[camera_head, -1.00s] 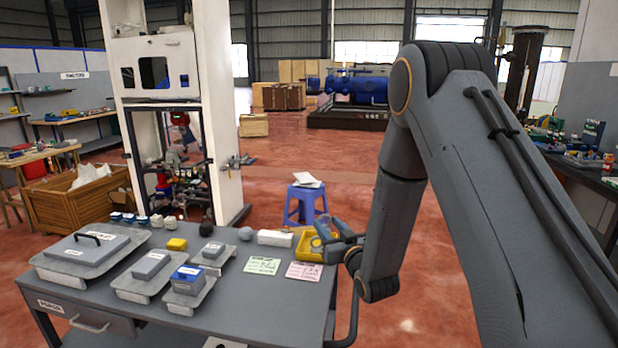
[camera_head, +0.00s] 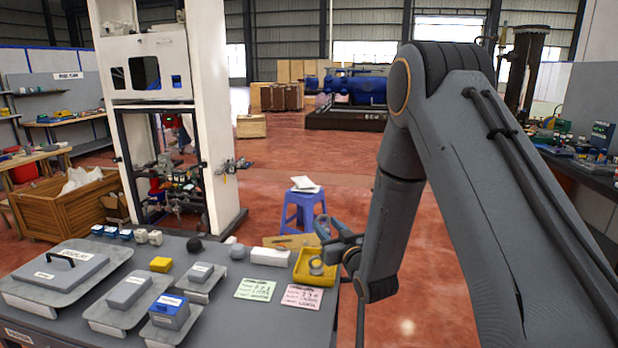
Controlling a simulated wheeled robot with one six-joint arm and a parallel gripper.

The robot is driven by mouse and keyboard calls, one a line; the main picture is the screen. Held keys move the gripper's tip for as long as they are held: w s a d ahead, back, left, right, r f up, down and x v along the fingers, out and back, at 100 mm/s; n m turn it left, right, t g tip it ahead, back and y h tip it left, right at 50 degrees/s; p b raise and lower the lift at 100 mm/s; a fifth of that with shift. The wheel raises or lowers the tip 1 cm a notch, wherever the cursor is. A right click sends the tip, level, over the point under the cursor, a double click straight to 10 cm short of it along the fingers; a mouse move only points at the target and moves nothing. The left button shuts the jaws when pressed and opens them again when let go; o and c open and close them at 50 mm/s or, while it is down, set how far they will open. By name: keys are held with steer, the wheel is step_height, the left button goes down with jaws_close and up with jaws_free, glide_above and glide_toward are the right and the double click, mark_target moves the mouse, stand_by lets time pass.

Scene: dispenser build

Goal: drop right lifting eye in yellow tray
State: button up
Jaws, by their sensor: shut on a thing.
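The yellow tray (camera_head: 301,277) sits at the table's far right corner. My gripper (camera_head: 324,254) is at the tray's right side and covers part of it. It is shut on a small grey ring-shaped piece, the lifting eye (camera_head: 316,266), which appears over the tray's opening. I cannot tell how high above the tray floor the eye is. The fingertips are small and partly hidden from this angle.
Pink (camera_head: 301,296) and green (camera_head: 255,289) cards lie in front of the tray. A white block (camera_head: 270,257) and a grey ball (camera_head: 237,252) are left of it. A blue stool (camera_head: 303,212) stands behind the table. Lidded containers fill the table's left side.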

step_height(320, 180, down, 6)
steer(key=b, duration=0.3)
stand_by(0.3)
steer(key=o, duration=1.4)
steer(key=shift+c, duration=0.2)
steer(key=b+v, duration=0.2)
steer(key=v, duration=0.5)
steer(key=shift+s+d, duration=0.15)
steer(key=shift+s, duration=0.25)
